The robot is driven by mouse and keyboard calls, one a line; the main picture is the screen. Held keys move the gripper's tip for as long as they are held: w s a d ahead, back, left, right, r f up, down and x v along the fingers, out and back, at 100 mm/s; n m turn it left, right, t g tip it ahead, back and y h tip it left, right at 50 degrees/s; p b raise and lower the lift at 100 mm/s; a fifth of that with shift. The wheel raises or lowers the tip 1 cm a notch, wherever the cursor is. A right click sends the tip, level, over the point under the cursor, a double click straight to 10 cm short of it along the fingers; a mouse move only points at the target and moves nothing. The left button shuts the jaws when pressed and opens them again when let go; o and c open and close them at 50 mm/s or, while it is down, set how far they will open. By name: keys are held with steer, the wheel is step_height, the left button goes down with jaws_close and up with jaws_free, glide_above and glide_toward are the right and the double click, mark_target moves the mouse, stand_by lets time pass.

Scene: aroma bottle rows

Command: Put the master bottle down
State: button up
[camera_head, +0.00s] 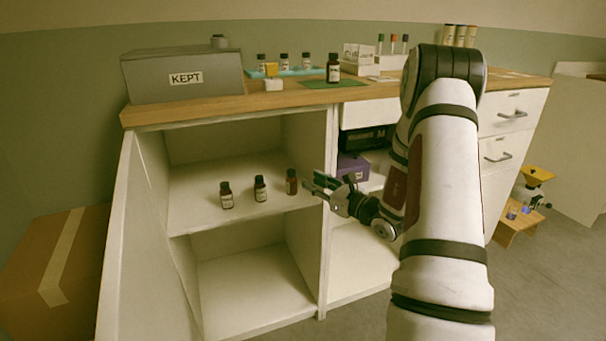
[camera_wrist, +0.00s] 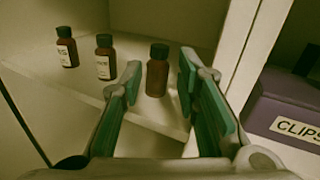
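Three small brown bottles with black caps stand upright in a row on the open cabinet's shelf (camera_head: 205,178): a left one (camera_head: 226,195), a middle one (camera_head: 260,188) and a right one (camera_head: 291,182). My gripper (camera_head: 310,187) is open beside the right bottle. In the wrist view the right bottle (camera_wrist: 157,74) stands between the spread green-padded fingertips (camera_wrist: 160,80), with a gap on each side. A larger brown bottle (camera_head: 333,69) stands upright on a green mat (camera_head: 318,84) on the counter. I cannot read which bottle is the master.
A grey box (camera_head: 185,78) marked KEPT stands on the counter's left end. Behind the mat, several small bottles stand on a light-blue tray (camera_head: 290,72). The cabinet's upright divider (camera_head: 327,225) is close to my gripper. A purple CLIPS box (camera_wrist: 285,115) lies to its right.

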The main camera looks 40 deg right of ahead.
steer(key=s+a+r+n+g+y, duration=0.2)
steer(key=a+r+n+y, duration=0.3)
steer(key=a, duration=0.4)
steer(key=s+a+r+n+g+y, duration=0.35)
steer(key=a+r+n, duration=0.2)
steer(key=a, duration=0.45)
steer(key=s+a+r+n+g+y, duration=0.35)
steer(key=s+a+n+g, duration=0.4)
steer(key=a, duration=0.65)
steer(key=s+a+n+g+h, duration=0.3)
steer(key=s+n, duration=0.1)
steer(key=s, duration=0.4)
steer(key=s+a+n+g+h, duration=0.25)
steer(key=s+n, duration=0.25)
steer(key=s, duration=0.4)
steer(key=s+d+f+n+h, duration=0.1)
steer(key=s+d+n+h, duration=0.5)
steer(key=s+d+h, duration=0.2)
steer(key=s, duration=0.2)
steer(key=shift+s+d+f+t+p, duration=0.2)
steer(key=shift+s+d+t+p, duration=0.1)
steer(key=shift+s+d+t, duration=0.05)
